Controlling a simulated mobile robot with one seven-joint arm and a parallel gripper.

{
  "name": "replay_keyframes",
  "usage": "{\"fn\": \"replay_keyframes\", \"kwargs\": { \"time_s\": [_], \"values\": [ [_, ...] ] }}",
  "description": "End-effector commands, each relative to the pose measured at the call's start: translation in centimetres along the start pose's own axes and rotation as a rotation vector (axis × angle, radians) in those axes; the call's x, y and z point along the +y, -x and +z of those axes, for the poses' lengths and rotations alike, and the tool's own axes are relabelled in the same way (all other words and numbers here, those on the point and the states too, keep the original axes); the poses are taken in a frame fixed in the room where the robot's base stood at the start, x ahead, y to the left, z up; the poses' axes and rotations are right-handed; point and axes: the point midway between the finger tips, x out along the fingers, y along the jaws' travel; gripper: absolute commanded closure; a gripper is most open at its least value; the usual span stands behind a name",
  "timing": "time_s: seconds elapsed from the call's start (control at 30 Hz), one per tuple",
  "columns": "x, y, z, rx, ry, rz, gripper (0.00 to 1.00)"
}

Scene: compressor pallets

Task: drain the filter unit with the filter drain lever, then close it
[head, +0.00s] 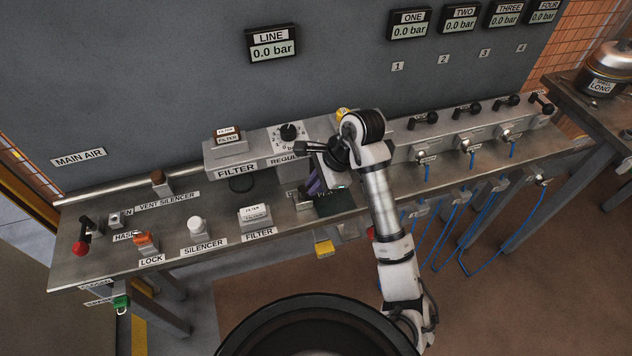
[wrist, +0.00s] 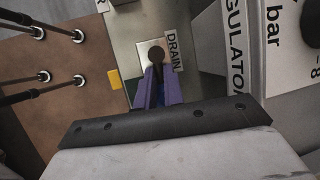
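The filter drain lever (wrist: 156,56) shows in the wrist view as a dark round knob on a pale square plate, beside a DRAIN label (wrist: 173,52). My gripper (wrist: 157,82) has purple fingers just below the knob in that view, with a narrow dark gap between them. The fingertips are at or very near the lever; I cannot tell whether they touch it. In the head view my gripper (head: 314,184) points down at the bench front, under the regulator, and hides the lever. The filter unit (head: 230,150) is the grey block labelled FILTER.
Several black-handled valves with blue hoses stand to the right. The line display (head: 273,47) reads 0.0 bar.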

Motion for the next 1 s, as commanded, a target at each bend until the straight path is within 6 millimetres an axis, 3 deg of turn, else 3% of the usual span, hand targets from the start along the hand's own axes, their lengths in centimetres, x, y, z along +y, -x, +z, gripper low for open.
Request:
{"fn": "replay_keyframes", "kwargs": {
  "time_s": [0.57, 1.0],
  "values": [
    [0.28, -0.46, -0.90, 0.022, -0.044, -0.018, 1.00],
    [0.78, -0.56, -0.98, 0.052, -0.172, -0.073, 1.00]
  ]
}}
